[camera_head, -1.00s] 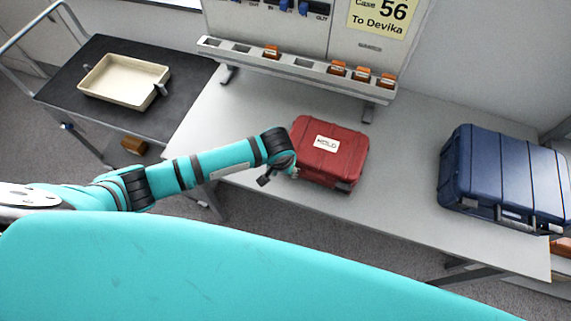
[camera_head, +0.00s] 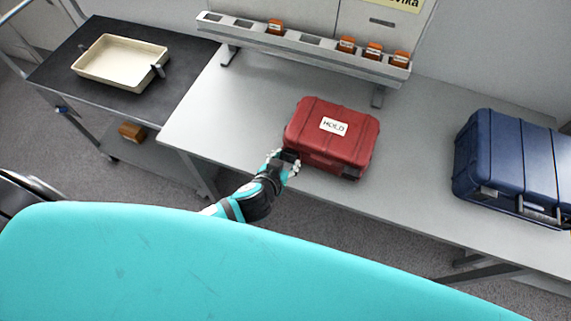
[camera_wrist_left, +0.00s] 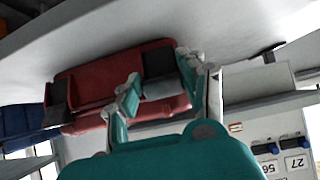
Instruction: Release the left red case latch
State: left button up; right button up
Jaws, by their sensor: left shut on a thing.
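The red case (camera_head: 340,127), with a white HOLD label on its lid, lies closed near the table's front edge. My left gripper (camera_head: 288,158) is at the left end of its front face. In the left wrist view the red case (camera_wrist_left: 110,72) appears upside down. There my left gripper (camera_wrist_left: 159,68) has its fingers on either side of the dark left latch (camera_wrist_left: 158,64) and is shut on it. The latch's exact angle is partly hidden by the fingers. The dark right latch (camera_wrist_left: 60,93) is clear of the gripper. My right gripper is not in view.
A blue case (camera_head: 512,165) stands on the table (camera_head: 415,150) at the right. A rack (camera_head: 310,50) with several orange blocks runs along the back. A cream tray (camera_head: 90,72) sits on a dark cart at the left. Table space between the cases is free.

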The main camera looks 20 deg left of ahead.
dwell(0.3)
pick_arm(q)
jog(key=o, duration=1.2)
jog(key=v, duration=1.2)
jog(key=shift+s+f, duration=0.1)
jog(key=shift+f, duration=0.05)
jog(key=shift+f, duration=0.1)
